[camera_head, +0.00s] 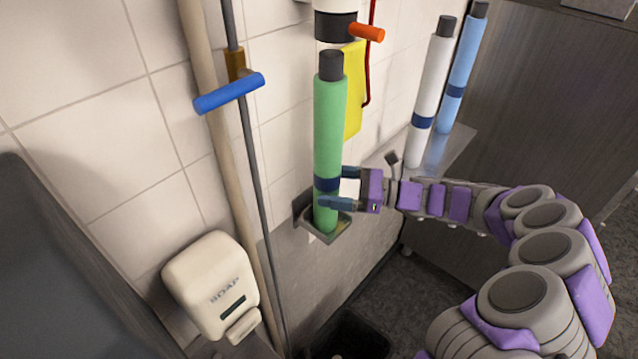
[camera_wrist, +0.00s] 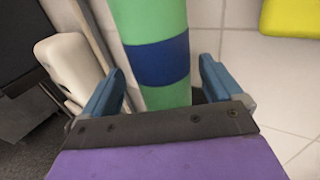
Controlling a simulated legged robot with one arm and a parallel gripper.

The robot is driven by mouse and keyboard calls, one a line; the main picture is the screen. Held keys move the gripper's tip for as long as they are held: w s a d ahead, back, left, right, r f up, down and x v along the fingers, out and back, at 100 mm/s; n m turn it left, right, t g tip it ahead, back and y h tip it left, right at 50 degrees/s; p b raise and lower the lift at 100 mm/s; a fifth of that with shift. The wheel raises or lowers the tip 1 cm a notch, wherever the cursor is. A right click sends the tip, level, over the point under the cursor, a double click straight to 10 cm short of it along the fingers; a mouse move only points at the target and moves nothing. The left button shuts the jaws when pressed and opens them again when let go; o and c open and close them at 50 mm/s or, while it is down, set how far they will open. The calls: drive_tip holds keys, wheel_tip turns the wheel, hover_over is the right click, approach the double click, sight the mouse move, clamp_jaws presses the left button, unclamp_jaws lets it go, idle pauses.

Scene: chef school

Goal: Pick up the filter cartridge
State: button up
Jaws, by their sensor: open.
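A green filter cartridge (camera_head: 328,130) with a black top and a dark blue band stands upright in a small holder (camera_head: 338,236) on the wall, below a black and white fitting (camera_head: 335,22). My gripper (camera_head: 334,187) is at the blue band, with its blue fingers open on either side of the cartridge. In the wrist view the cartridge (camera_wrist: 152,20) stands between the two open fingers (camera_wrist: 160,88), with a visible gap on each side. The bottom of the cartridge is hidden in the holder.
A white cartridge (camera_head: 431,95) and a light blue one (camera_head: 463,65) stand on a ledge at the right. A soap dispenser (camera_head: 212,285), a wooden pole (camera_head: 208,110) and a pipe with a blue handle (camera_head: 229,93) are at the left. A yellow cloth (camera_head: 354,90) hangs behind.

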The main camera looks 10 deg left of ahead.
sight(318, 181)
drive_tip(key=shift+a, duration=0.15)
drive_tip(key=shift+w+d+r, duration=0.1)
drive_tip(key=shift+d+r, duration=0.15)
drive_tip(key=shift+d, duration=0.05)
drive_tip(key=shift+w+a+r, duration=0.1)
drive_tip(key=shift+a+r, duration=0.1)
drive_tip(key=shift+a, duration=0.2)
drive_tip(key=a, duration=0.4)
drive_tip(key=shift+f, duration=0.2)
drive_tip(key=shift+d, duration=0.4)
drive_tip(key=c, duration=0.5)
clamp_jaws()
